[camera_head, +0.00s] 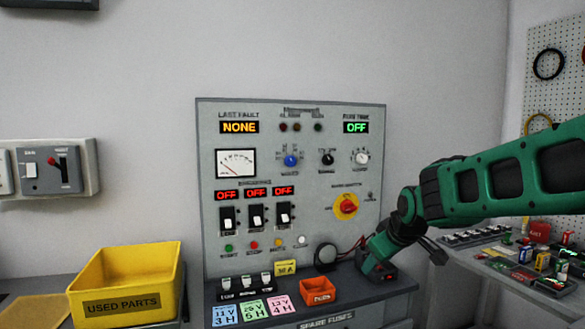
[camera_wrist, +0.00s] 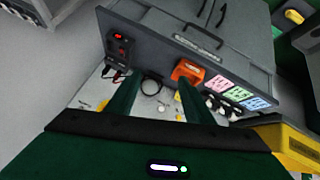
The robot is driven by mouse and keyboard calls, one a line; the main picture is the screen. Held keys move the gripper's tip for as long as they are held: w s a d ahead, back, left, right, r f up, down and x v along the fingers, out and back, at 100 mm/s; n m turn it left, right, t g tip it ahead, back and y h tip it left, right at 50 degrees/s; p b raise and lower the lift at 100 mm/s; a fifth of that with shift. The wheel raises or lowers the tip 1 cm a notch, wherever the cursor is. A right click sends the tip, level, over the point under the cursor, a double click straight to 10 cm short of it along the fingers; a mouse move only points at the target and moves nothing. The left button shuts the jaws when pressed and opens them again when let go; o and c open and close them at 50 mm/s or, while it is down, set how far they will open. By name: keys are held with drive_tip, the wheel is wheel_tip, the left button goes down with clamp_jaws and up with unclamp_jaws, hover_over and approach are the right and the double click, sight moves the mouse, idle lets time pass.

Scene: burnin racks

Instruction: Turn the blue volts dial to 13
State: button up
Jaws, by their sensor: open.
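The blue volts dial (camera_head: 291,160) is a small round knob on the upper middle of the grey control panel (camera_head: 330,230) in the head view. A printed scale surrounds it; its numbers and the pointer's setting are too small to read. My gripper (camera_wrist: 158,82) is open, with two green fingers apart and nothing between them. In the head view, my arm comes in from the right and its end hangs low at the panel's lower right, well below and to the right of the dial. I cannot pick out the blue dial in the wrist view.
A black knob (camera_head: 327,159), a white knob (camera_head: 361,157) and a red-yellow rotary switch (camera_head: 346,207) are near the dial. An orange bin (camera_head: 318,290) and colored cards (camera_head: 252,310) lie on the ledge below. A yellow bin (camera_head: 125,282) stands left. The space before the dial is clear.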

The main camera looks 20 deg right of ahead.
drive_tip(key=w+a+r+n+t+y, duration=0.1)
drive_tip(key=w+a+r+n+t, duration=0.2)
drive_tip(key=w+r, duration=0.45)
drive_tip(key=w+a+r+n+t+y, duration=0.1)
drive_tip(key=w+a+r+n+t, duration=0.25)
drive_tip(key=w, duration=0.65)
drive_tip(key=n+t+y, duration=0.2)
drive_tip(key=n+t, duration=0.1)
drive_tip(key=t, duration=0.1)
approach(292, 162)
drive_tip(key=shift+g, duration=0.25)
drive_tip(key=w, duration=0.8)
drive_tip(key=shift+w+a+r, duration=0.2)
drive_tip(key=shift+a, duration=0.2)
drive_tip(key=c, duration=1)
